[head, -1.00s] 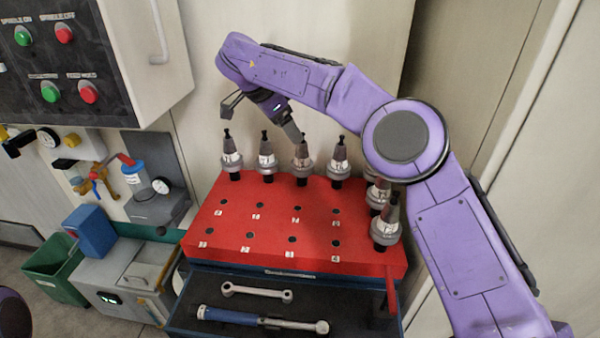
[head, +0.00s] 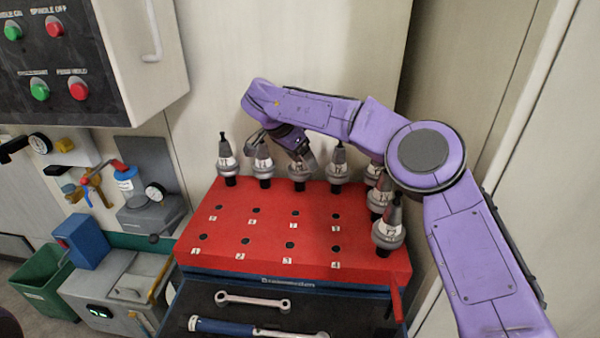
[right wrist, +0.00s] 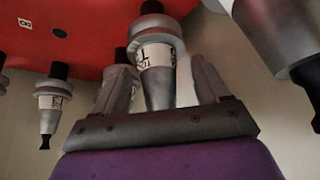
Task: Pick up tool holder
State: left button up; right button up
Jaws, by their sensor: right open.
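Several grey tool holders with white labelled cones stand upright in the red rack (head: 265,222), along its back and right edges. My right gripper (head: 284,150) is over the back row, at the tops of the second holder (head: 263,163) and the third holder (head: 299,172). In the right wrist view, my open right gripper (right wrist: 163,85) has one finger on each side of a tool holder (right wrist: 158,55), with gaps visible beside its cone. Which back-row holder this is, I cannot tell for certain. My left gripper is not in view.
Neighbouring holders stand close on both sides, one left (right wrist: 50,100) and one right (right wrist: 280,40) in the wrist view. The rack's front holes are empty. Below it, an open drawer holds a wrench (head: 252,301) and a torque wrench (head: 240,327). A control panel (head: 60,60) is upper left.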

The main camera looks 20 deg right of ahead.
jog(key=shift+a+r, duration=0.1)
grip_shut()
jog(key=shift+r, duration=0.1)
